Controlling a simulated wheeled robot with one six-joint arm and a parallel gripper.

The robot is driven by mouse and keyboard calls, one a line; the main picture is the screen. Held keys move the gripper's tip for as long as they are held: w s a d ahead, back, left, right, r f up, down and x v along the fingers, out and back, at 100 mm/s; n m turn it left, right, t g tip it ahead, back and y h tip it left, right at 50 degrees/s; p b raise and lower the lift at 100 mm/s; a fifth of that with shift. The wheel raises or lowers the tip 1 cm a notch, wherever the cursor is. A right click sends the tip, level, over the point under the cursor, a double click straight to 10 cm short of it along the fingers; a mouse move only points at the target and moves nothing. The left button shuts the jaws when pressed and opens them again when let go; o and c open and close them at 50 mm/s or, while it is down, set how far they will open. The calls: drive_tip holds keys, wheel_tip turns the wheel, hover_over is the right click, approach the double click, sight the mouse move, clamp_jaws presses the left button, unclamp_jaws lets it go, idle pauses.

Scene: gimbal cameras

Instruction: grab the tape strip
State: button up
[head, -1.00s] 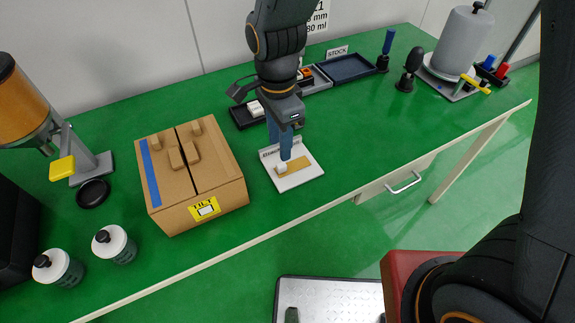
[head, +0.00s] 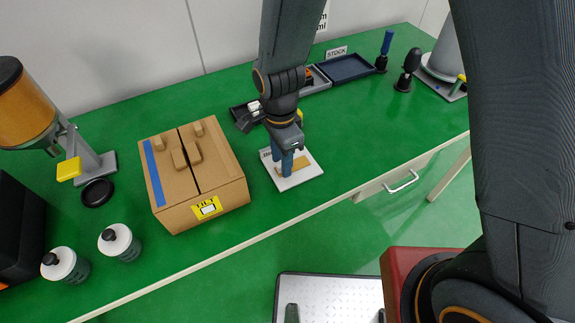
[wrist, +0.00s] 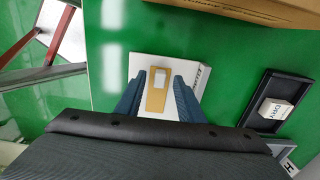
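A tan strip (head: 301,163), which I take for the tape strip, lies on a white plate (head: 311,175) on the green bench. In the wrist view the strip (wrist: 155,101) has a small pale block or tab at its far end. My gripper (head: 283,174) is over the plate, pointing down. Its two blue fingers are apart, one on each side of the strip in the wrist view (wrist: 158,84), with nothing held between them. In the head view the fingers hide part of the strip. Whether they touch the plate I cannot tell.
A cardboard box (head: 218,172) with a blue strip (head: 154,174) on top stands left of the plate. Dark trays (head: 349,68) lie behind. Two white-topped bottles (head: 119,242) and an orange dispenser (head: 28,108) stand at left. The bench right of the plate is clear.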

clamp_jaws()
drive_tip(key=shift+r, duration=0.15)
